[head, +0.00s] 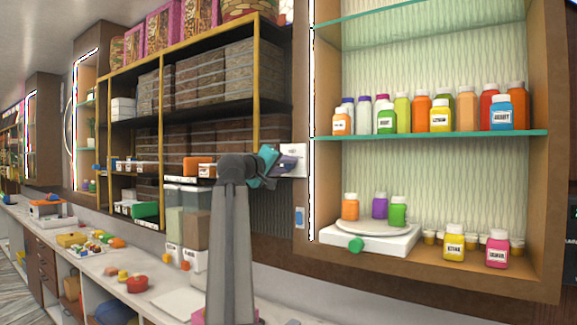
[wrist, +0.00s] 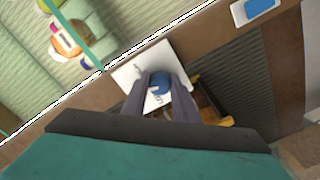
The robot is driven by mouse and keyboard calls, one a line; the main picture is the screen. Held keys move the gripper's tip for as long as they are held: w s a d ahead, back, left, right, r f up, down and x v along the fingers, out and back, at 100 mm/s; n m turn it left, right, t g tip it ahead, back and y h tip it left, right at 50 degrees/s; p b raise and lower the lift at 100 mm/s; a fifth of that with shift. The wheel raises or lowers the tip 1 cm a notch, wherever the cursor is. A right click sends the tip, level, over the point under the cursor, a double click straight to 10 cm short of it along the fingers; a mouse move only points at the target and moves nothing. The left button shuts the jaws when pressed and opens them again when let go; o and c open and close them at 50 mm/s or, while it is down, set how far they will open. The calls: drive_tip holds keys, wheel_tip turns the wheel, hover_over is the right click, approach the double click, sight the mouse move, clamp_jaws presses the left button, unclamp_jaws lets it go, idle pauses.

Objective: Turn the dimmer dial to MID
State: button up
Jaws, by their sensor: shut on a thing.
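The dimmer is a white wall plate (head: 297,152) on the brown panel left of the lit shelf niche in the head view. In the wrist view the white plate (wrist: 128,72) appears tilted, with a blue dial (wrist: 158,82) on it. My gripper (wrist: 159,86) reaches the plate, its two dark fingers on either side of the dial and shut on it. In the head view my gripper (head: 281,162) is against the plate and hides the dial. Small dark marks show on the plate, but I cannot read them or tell the dial's setting.
A blue-and-white switch (head: 300,217) sits lower on the same panel. Glass shelves (head: 440,135) with several coloured bottles stand to the right. A rack of boxes (head: 215,85) is behind and left of my arm. A white turntable stand (head: 372,240) is at lower right.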

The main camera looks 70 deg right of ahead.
drive_tip(key=shift+s+f+n, duration=0.1)
drive_tip(key=shift+s+n, duration=0.05)
drive_tip(key=shift+n, duration=0.65)
drive_tip(key=o, duration=1.1)
drive_tip(key=shift+a, duration=0.2)
drive_tip(key=shift+c, duration=0.2)
drive_tip(key=shift+d, duration=0.1)
